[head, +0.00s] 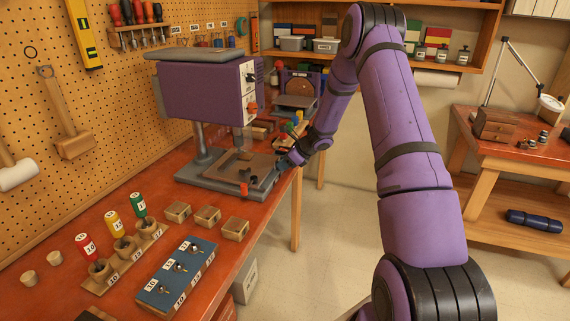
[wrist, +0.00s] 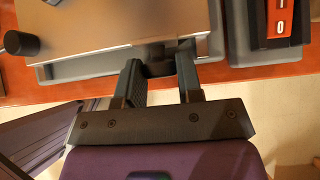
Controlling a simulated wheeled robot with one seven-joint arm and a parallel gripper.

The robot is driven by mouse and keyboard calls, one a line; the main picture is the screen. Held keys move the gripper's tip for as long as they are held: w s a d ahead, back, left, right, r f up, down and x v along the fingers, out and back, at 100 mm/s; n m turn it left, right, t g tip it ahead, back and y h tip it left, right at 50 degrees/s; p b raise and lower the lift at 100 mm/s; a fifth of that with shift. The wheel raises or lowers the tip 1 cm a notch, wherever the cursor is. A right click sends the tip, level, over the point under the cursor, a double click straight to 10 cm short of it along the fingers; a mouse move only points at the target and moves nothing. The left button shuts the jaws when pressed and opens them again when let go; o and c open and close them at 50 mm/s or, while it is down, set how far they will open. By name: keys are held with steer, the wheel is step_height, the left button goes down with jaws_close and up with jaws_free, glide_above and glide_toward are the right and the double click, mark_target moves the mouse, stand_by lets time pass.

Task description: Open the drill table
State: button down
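The drill press has a purple head (head: 208,92) on a grey column and stands on the red bench at the left wall. Its flat drill table (head: 228,172) sits low on a grey base. My gripper (head: 291,160) is at the table's right front edge. In the wrist view the metal drill table (wrist: 115,28) lies just beyond my gripper (wrist: 160,72). A dark handle (wrist: 157,66) at the table's edge is between my two fingers. The fingers stand apart around it. I cannot tell whether they press on it.
A switch box with an orange plate (wrist: 285,20) is right of the table in the wrist view. Small wooden blocks (head: 208,216), a blue numbered block (head: 178,273) and numbered bottles (head: 113,224) stand nearer on the bench.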

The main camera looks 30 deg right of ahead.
steer(key=s+d, duration=0.8)
steer(key=s, duration=0.2)
steer(key=shift+s+d, duration=0.15)
steer(key=shift+s, duration=0.2)
steer(key=shift+f, duration=0.1)
steer(key=c, duration=0.8)
jaws_free()
steer(key=v, duration=1.1)
